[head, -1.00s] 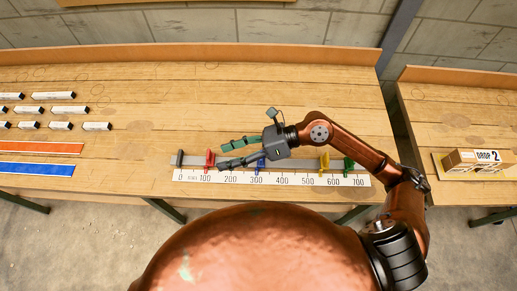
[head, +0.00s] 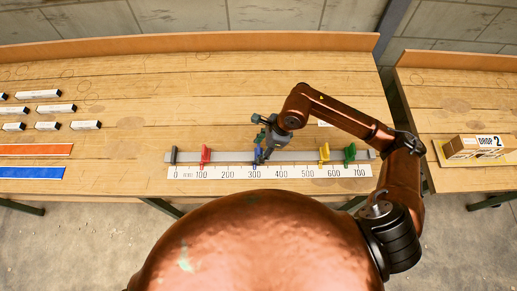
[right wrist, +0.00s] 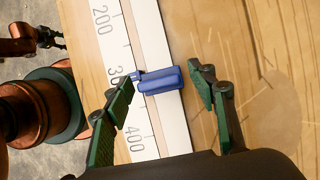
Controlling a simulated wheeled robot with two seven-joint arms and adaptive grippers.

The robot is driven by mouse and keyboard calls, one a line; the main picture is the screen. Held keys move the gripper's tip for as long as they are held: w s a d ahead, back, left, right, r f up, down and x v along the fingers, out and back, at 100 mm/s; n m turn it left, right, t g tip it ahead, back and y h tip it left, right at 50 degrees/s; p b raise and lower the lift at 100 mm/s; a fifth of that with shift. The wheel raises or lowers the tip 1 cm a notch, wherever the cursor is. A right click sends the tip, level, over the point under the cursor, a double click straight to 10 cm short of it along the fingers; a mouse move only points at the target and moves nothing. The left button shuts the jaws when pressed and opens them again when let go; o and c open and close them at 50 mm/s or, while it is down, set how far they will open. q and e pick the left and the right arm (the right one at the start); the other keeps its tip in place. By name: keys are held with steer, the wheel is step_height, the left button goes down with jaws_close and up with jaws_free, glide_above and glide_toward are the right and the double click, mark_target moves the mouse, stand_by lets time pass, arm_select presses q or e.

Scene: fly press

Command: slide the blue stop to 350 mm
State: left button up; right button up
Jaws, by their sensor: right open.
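The blue stop (head: 257,154) sits on the grey rail (head: 228,157) above the white scale (head: 215,172). In the right wrist view the blue stop (right wrist: 160,80) has its pointer close to the 300 mark, whose label is partly covered by a finger. My right gripper (head: 263,147) is at the blue stop. In the right wrist view the right gripper (right wrist: 163,76) is open, one green-tipped finger on each side of the stop, with a gap on the right side. A small part of what looks like my left gripper (right wrist: 50,38) shows at the left edge there; its jaws are unclear.
A red stop (head: 205,155) stands near 100. A yellow stop (head: 324,153) and a green stop (head: 350,153) stand to the right on the rail. White blocks and orange and blue strips (head: 35,150) lie at left. A box (head: 475,147) stands on the right table.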

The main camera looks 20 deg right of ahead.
steer(key=shift+a+f, duration=0.15)
steer(key=shift+f, duration=0.15)
steer(key=shift+c, duration=0.6)
jaws_close()
